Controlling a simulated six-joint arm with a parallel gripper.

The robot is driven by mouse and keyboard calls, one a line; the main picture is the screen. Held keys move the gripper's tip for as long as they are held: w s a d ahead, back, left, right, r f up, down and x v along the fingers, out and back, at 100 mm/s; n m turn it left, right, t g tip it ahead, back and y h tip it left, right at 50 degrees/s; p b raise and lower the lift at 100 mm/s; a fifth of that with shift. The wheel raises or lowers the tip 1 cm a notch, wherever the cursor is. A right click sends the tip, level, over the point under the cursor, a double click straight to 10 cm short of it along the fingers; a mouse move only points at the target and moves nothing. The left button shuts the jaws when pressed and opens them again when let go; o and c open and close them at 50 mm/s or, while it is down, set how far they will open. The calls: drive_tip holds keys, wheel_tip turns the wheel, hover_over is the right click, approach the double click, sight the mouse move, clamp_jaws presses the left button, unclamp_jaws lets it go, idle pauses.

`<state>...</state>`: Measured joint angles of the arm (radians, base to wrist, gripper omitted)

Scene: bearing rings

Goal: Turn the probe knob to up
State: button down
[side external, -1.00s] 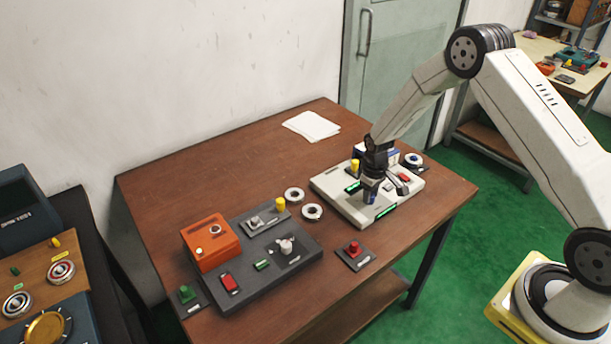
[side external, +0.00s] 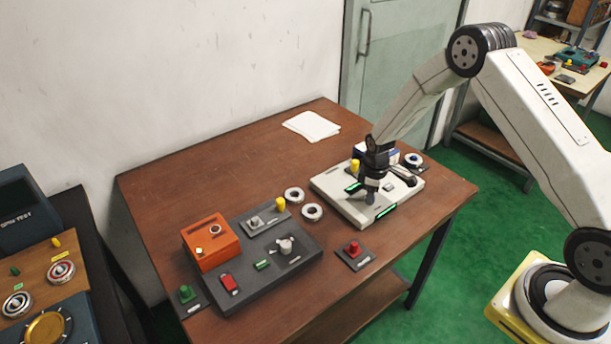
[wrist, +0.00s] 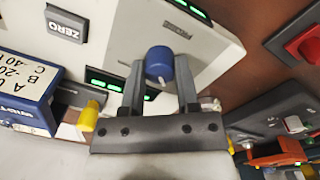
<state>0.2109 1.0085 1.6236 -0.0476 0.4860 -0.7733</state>
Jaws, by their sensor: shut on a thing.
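The probe knob is a blue round knob (wrist: 159,62) on the white instrument panel (wrist: 125,35), seen in the wrist view. A white mark shows on its side nearest my gripper. My gripper (wrist: 160,72) is shut on the knob, with one finger on each side. In the side external view my gripper (side external: 371,193) points down at the white panel (side external: 330,186), and its fingers hide the knob. Green lit strips show on the panel. I cannot read the knob's position labels.
A blue box (wrist: 28,105), a yellow cap (wrist: 90,114) and a ZERO button (wrist: 66,24) are close by. Two bearing rings (side external: 312,212) lie left of the panel. A dark panel with an orange box (side external: 208,242) and a red button (side external: 353,250) stand further off.

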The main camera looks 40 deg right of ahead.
drive_tip(key=shift+c, duration=1.7)
unclamp_jaws()
drive_tip(key=shift+a+r, duration=0.1)
drive_tip(key=shift+r, duration=3.6)
drive_tip(key=shift+s+r, duration=0.1)
drive_tip(key=shift+r, duration=0.15)
drive_tip(key=shift+s+a+r, duration=0.2)
drive_tip(key=shift+r, duration=0.1)
drive_tip(key=s+a+r+m+t, duration=0.1)
drive_tip(key=s+a+r+m, duration=0.2)
drive_tip(key=s, duration=0.6)
drive_tip(key=s+a+r+m+t, duration=0.1)
drive_tip(key=s+a+r+m, duration=0.3)
drive_tip(key=s, duration=0.5)
wheel_tip(320, 180, up, 4)
drive_tip(key=a, duration=0.2)
drive_tip(key=shift+a+f, duration=0.2)
drive_tip(key=shift+a, duration=0.2)
